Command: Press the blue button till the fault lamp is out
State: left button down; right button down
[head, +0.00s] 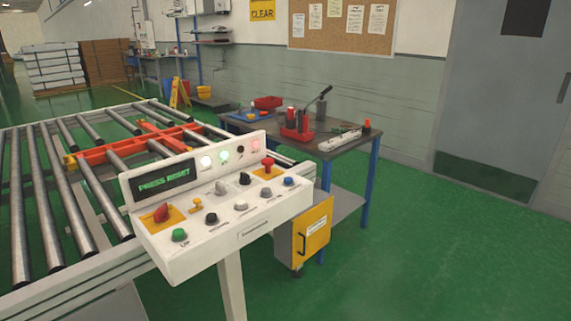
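The white control console (215,236) stands on a post in the middle of the head view. The small blue button (289,182) is at the right end of its front row of buttons. Its dark display (163,182) reads "PRESS RESET" in green. Lamps line the upright panel: a bright white one (206,162), a pale greenish one (224,156), a dark one (240,149), and a pinkish glowing one (256,145) at the right end, which looks like the fault lamp. The lamp labels are too small to read. Neither of my grippers is in view.
A red mushroom knob (268,166) on a yellow plate is close behind the blue button. A roller conveyor (90,190) lies behind and left of the console. A workbench (345,142) with tools stands behind right. The green floor on the right is clear.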

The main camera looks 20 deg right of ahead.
aim_at(288, 180)
jog(key=i+l+u, duration=0.35)
jog(key=i+l, duration=0.9)
